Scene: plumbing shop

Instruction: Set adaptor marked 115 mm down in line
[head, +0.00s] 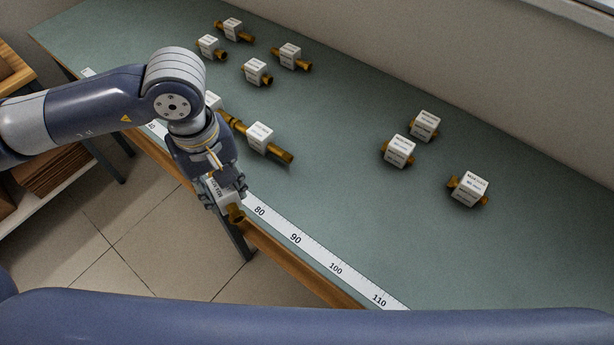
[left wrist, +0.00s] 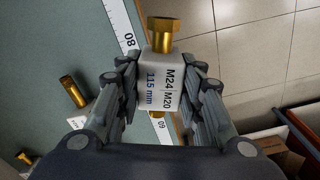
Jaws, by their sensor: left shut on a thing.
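The adaptor marked 115 mm (left wrist: 160,80) is a white block lettered M24 M20 with brass ends, held between the fingers of my left gripper (left wrist: 165,85). In the head view the held adaptor (head: 235,212) hangs at the bench's front edge, by the ruler strip (head: 297,240), its brass end pointing down toward the viewer. My left gripper (head: 224,192) is shut on it. Behind it, a longer brass adaptor with a white block (head: 262,137) lies on the bench, roughly parallel to the ruler. Another white block (head: 213,100) lies end to end with it, partly hidden by my arm. My right gripper is out of view.
Several adaptors with white blocks (head: 257,72) lie at the back left of the green bench (head: 340,170). Three more, including one at the right (head: 468,189), lie toward the right. The bench between these groups is clear. A wooden shelf unit (head: 45,180) stands at the left.

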